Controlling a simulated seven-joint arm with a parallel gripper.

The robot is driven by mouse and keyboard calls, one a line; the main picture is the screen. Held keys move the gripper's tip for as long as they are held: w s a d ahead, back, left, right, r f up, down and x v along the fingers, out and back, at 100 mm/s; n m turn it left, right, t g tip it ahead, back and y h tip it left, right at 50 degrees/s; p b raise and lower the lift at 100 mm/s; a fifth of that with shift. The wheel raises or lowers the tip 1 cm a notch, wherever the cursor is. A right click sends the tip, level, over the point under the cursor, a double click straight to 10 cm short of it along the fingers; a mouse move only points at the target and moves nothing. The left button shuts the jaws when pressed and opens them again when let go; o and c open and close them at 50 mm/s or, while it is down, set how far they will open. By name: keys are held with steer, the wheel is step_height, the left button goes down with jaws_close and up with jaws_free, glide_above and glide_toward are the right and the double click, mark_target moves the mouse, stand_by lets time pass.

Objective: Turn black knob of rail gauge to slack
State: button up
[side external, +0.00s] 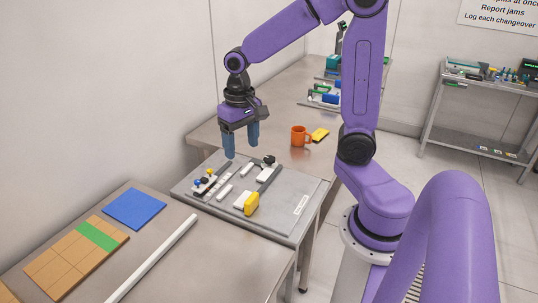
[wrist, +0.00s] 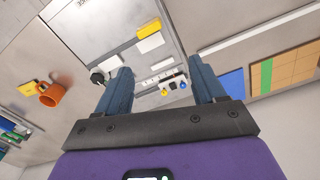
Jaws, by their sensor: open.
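A grey fixture plate (side external: 300,185) lies on the bench and carries rails, white blocks and small knobs. A round black knob (side external: 269,160) stands at its back edge; it also shows in the wrist view (wrist: 97,76), just left of the left finger. My gripper (side external: 241,150) is open and empty, fingers pointing down, above the back of the plate and apart from the knob. In the wrist view my fingers (wrist: 160,66) are spread wide, with a cluster of blue and yellow knobs (wrist: 172,87) between them. The knob's pointer and any slack marking are too small to read.
A yellow block (side external: 251,204) stands on the plate's front part. An orange mug (side external: 299,136) and a yellow item (side external: 320,135) are on the bench behind. A blue pad (side external: 134,208) and a tan board (side external: 76,259) lie on the front-left table. Air around the gripper is clear.

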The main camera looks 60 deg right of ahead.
steer(key=w+d+m, duration=0.5)
steer(key=d+m, duration=0.3)
steer(key=d, duration=0.3)
steer(key=m, duration=0.7)
glide_toward(269, 158)
step_height(269, 158, down, 8)
steer(key=shift+f, duration=0.1)
steer(key=c, duration=1.1)
